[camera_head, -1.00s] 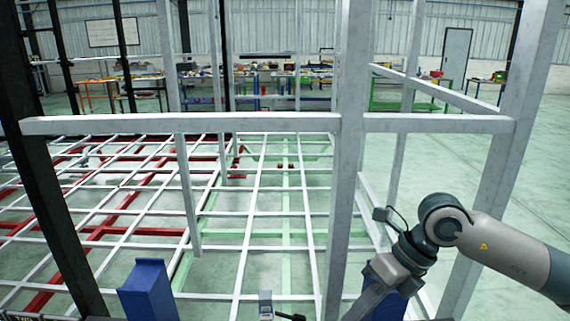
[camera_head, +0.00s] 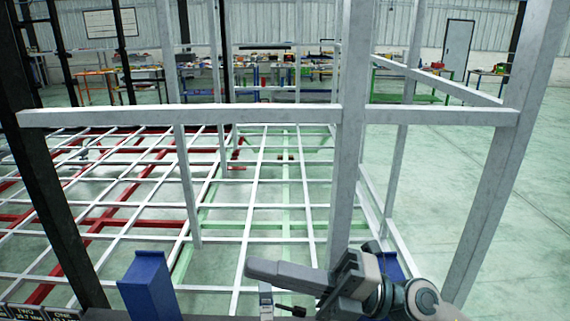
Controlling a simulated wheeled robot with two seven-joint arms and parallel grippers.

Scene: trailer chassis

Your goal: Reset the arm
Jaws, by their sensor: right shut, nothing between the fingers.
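My right gripper (camera_head: 256,268) is at the bottom of the head view, right of centre. Its grey fingers point left and are shut with nothing between them. The wrist and the arm behind it fold down towards the bottom edge. The gripper appears in front of the lower part of the white upright post (camera_head: 347,180); I cannot tell how far apart they are. My left arm and gripper are not in view.
A white frame with a crossbar (camera_head: 250,116) and slanted right post (camera_head: 490,190) stands ahead. Blue posts (camera_head: 148,287) (camera_head: 391,266) flank the gripper. A small grey device (camera_head: 265,298) sits below the fingers. A white grid chassis (camera_head: 262,195) lies beyond; open floor is at right.

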